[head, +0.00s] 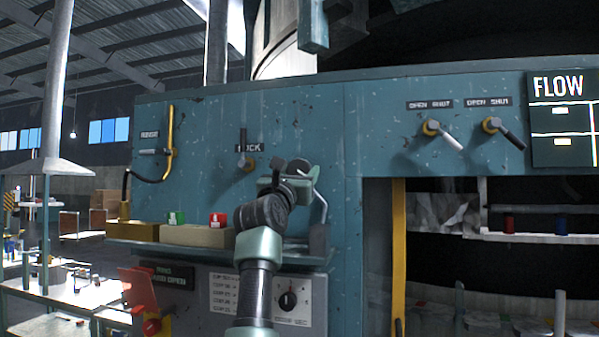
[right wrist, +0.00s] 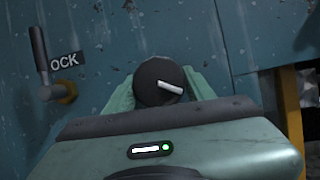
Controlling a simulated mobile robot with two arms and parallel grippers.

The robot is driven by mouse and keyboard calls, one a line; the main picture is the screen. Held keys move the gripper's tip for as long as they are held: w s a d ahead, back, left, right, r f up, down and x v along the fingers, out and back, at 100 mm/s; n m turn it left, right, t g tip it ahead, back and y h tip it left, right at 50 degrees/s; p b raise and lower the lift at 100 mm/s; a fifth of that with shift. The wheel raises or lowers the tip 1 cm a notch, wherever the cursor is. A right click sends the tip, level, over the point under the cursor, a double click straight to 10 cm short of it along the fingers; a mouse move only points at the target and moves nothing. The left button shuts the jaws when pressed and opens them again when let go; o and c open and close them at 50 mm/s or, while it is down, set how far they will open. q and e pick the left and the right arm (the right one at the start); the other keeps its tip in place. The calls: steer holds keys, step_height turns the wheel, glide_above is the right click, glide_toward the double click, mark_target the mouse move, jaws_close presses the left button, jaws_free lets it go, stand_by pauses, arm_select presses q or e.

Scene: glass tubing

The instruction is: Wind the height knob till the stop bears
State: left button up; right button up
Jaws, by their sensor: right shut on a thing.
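The height knob (right wrist: 158,82) is a dark round knob with a white pointer bar, seen face-on in the right wrist view. The bar slants slightly down to the right. My right gripper (right wrist: 160,88) has its two green fingers on either side of the knob and is shut on it. In the head view my right gripper (head: 287,182) is up against the blue-green panel, and a dark round part of the knob (head: 299,167) shows above it. I cannot make out the stop. My left gripper is not in view.
A lock lever (head: 247,160) is left of my right gripper; it also shows in the right wrist view (right wrist: 40,62). A shelf (head: 180,249) with boxes lies below. Two valve levers (head: 440,133) and a FLOW board (head: 562,118) are at right, above a dark opening with a yellow post (head: 398,255).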

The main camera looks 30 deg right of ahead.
steer(key=m+g+p, duration=0.1)
steer(key=m, duration=0.1)
steer(key=m+g+h+p, duration=0.1)
steer(key=m, duration=0.2)
steer(key=shift+r, duration=0.2)
steer(key=shift+w+f+m+g+h+p, duration=0.1)
steer(key=shift+m+g+h+p, duration=0.15)
steer(key=shift+m+g+p, duration=0.65)
steer(key=shift+m+g+h+p, duration=0.15)
steer(key=shift+m+g+h, duration=0.2)
steer(key=shift+m, duration=1.15)
steer(key=shift+a+m, duration=0.1)
steer(key=shift+m, duration=0.2)
steer(key=o, duration=1.3)
steer(key=shift+o, duration=0.2)
steer(key=shift+f, duration=0.1)
